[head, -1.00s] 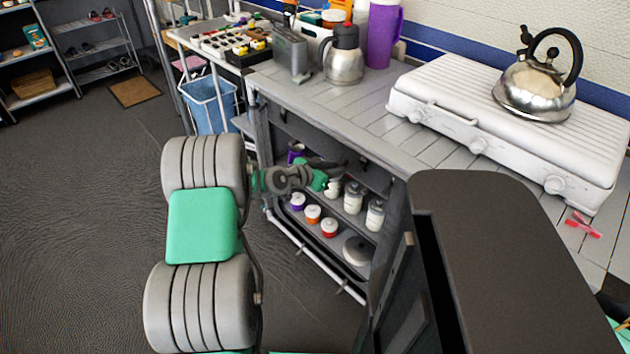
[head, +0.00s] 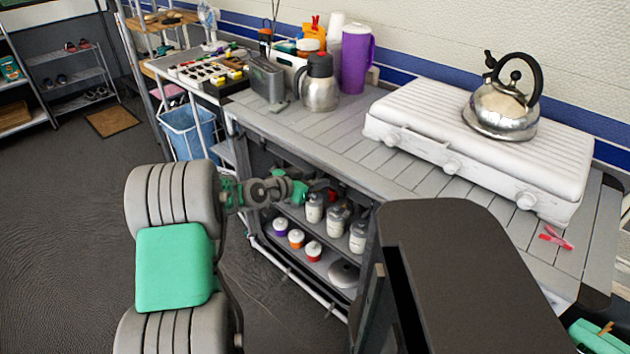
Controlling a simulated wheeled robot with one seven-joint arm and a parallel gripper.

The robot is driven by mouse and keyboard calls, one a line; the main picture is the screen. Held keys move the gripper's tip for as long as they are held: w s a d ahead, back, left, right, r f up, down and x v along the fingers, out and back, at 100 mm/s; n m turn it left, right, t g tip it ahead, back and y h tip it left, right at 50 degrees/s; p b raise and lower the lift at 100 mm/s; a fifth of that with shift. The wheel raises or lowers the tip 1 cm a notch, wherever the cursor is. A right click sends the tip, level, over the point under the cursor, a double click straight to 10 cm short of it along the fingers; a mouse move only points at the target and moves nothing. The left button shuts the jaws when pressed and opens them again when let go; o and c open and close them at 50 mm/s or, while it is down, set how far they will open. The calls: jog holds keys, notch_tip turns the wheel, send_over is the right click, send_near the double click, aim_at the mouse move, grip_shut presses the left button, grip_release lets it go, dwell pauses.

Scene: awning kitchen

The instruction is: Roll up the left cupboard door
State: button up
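The left cupboard (head: 326,262) is under the grey slatted counter. Its front shows open, with jars and lidded pots visible on two shelves. A dark band (head: 290,160) runs under the counter edge at the top of the opening; I cannot tell whether it is the rolled door fabric. No door panel is seen hanging over the shelves. My gripper (head: 318,186) is at the upper part of the opening, just above the top-shelf jars. Its fingers are small and dark against the shadow, so whether they are open or touching anything is unclear.
On the counter (head: 330,140) stand a steel jug (head: 319,85), a purple pitcher (head: 355,58) and a white stove (head: 480,140) with a kettle (head: 503,100). A blue bin (head: 187,130) stands left of the cupboard.

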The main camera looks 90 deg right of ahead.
jog(key=shift+o, duration=0.4)
jog(key=shift+w+a+f, duration=0.1)
jog(key=shift+w, duration=0.05)
jog(key=v, duration=0.7)
jog(key=shift+a, duration=0.2)
jog(key=shift+w, duration=0.1)
